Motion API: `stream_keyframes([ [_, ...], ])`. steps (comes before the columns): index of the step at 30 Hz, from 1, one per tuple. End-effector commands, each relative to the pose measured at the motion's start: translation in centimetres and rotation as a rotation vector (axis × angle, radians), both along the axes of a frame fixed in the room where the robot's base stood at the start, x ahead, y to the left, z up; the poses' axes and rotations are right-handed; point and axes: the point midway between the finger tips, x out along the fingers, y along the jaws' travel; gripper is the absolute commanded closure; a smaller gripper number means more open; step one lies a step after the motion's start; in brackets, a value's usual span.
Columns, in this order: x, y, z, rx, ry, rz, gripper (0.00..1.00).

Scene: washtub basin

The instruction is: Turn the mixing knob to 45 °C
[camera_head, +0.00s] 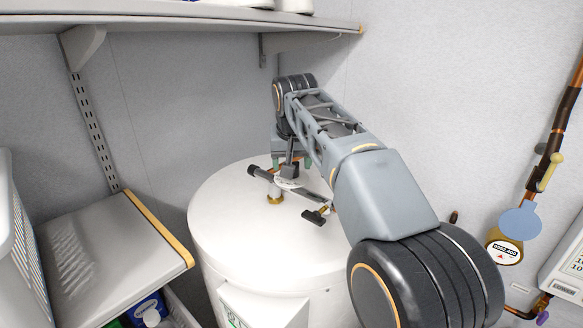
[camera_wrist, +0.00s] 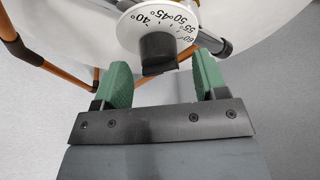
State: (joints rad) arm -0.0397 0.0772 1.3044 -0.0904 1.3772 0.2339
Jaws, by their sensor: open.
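The mixing knob (camera_wrist: 158,52) is a dark block on a white round dial (camera_wrist: 132,28) printed with temperatures from 40° up to 60° in the wrist view. No pointer mark on the knob is clear, so its setting cannot be read. My gripper (camera_wrist: 162,64) is open, its two green-padded fingers apart with the knob's near end between their tips, and gaps show on both sides. In the head view my gripper (camera_head: 291,161) is above the valve fittings on the white tank (camera_head: 225,215); my arm hides part of them.
A shelf (camera_head: 200,20) overhangs the back wall. Pipes with a black handle (camera_head: 316,216) lie across the tank top near the dial. A grey ledge (camera_head: 110,245) stands at left. A copper pipe (camera_head: 550,150) with a gauge (camera_head: 505,252) runs along the right wall.

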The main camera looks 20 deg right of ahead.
Motion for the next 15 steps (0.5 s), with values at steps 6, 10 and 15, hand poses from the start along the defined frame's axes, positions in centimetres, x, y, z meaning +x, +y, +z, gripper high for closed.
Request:
stream_keyframes([
  [6, 0.6, -0.2, -1.6, 0.0, 0.002, -0.002, 0.34],
  [10, 0.8, -0.3, -1.9, 0.0, 0.001, -0.002, 0.34],
  [15, 0.8, -0.3, -1.9, 0.0, 0.0, -0.002, 0.34],
])
